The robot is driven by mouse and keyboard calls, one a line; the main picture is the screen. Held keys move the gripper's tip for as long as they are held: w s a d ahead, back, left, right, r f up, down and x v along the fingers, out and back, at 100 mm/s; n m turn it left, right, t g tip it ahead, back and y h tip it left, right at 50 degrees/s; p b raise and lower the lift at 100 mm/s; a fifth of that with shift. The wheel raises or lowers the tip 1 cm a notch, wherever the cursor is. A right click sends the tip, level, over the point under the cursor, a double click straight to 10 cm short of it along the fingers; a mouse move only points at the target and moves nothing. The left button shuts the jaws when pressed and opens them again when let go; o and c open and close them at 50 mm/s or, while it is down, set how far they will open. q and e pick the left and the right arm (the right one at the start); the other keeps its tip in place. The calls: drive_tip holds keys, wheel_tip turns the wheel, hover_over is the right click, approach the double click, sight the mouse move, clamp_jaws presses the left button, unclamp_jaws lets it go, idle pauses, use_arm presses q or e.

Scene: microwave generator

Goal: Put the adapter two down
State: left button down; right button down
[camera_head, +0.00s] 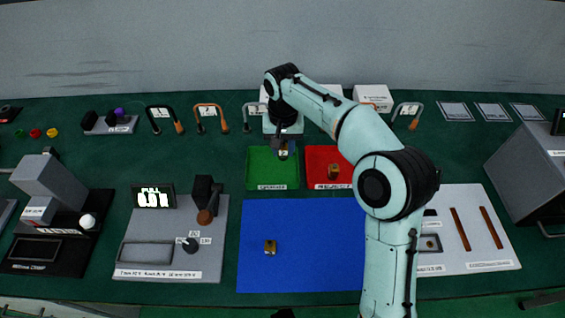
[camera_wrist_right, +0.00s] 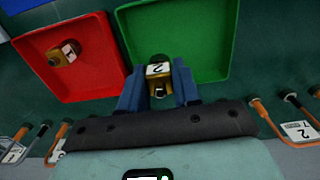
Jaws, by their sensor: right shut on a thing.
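My right gripper (camera_head: 283,148) is over the green tray (camera_head: 272,182) in the head view. In the right wrist view my right gripper (camera_wrist_right: 158,90) is shut on adapter two (camera_wrist_right: 158,72), a small brass piece with a white label marked 2. It is held between the two blue-grey fingers, in front of the green tray (camera_wrist_right: 205,30). I cannot tell whether adapter two touches the tray floor. Another brass adapter (camera_wrist_right: 66,53) with a label marked 1 lies in the red tray (camera_wrist_right: 105,70). My left gripper is not in view.
A brass piece (camera_head: 270,247) stands on the blue mat (camera_head: 300,270). Several cables with labels line the back of the table. A grey panel (camera_head: 217,240) with a display is at left, a white board (camera_head: 490,250) at right.

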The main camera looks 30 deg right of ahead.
drive_tip(key=shift+f+b, duration=0.4)
drive_tip(key=shift+f, duration=2.3)
drive_tip(key=shift+f, duration=0.1)
drive_tip(key=c, duration=0.8)
unclamp_jaws()
wheel_tip(320, 180, up, 12)
drive_tip(key=p, duration=0.2)
drive_tip(key=shift+p, duration=0.3)
